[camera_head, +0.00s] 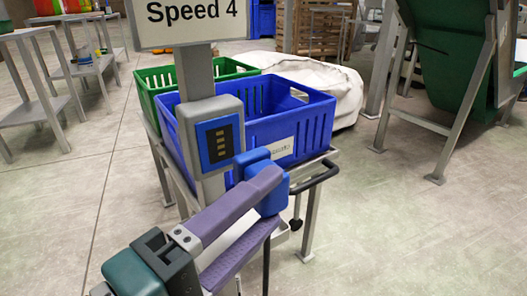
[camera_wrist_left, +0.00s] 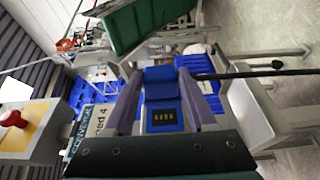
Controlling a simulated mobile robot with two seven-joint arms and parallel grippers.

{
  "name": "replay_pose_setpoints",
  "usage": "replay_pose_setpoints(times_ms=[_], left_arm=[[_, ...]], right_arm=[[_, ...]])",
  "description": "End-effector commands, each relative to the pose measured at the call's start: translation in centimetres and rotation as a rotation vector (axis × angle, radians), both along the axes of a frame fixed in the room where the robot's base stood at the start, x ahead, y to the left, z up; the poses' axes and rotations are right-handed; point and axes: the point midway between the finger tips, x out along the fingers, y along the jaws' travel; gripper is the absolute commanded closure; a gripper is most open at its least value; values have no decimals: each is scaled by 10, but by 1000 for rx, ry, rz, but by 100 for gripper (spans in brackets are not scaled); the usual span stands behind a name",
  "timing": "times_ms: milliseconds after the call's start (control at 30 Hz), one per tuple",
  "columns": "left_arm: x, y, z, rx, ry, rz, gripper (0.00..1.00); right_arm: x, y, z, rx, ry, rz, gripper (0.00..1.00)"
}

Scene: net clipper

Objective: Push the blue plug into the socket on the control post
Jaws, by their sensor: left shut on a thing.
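The control post (camera_head: 195,75) stands left of centre in the head view and carries a "Speed 4" sign. A grey box on it holds the blue-framed socket (camera_head: 217,144), with a dark face and several yellowish contacts. My left gripper (camera_head: 273,200) is shut on the blue plug (camera_head: 251,157), its purple fingers on either side. The plug is just right of and below the socket in the head view, apart from it. In the wrist view, the plug (camera_wrist_left: 160,82) sits between the fingertips, and the socket (camera_wrist_left: 163,117) shows between the fingers. My right gripper is not in view.
A blue crate (camera_head: 318,117) and a green crate (camera_head: 148,86) stand on a cart close behind the post. A black cable (camera_wrist_left: 245,75) runs from the plug. A red button (camera_wrist_left: 12,118) shows in the wrist view.

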Motion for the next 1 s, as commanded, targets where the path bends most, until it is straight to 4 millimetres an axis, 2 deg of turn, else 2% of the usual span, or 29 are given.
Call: replay_pose_setpoints(times_ms=[367, 1000], left_arm=[[2, 1, 1, 0, -3, -2, 100], [46, 27, 1, 1, -3, -3, 100]], right_arm=[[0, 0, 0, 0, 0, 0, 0], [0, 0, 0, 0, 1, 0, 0]])
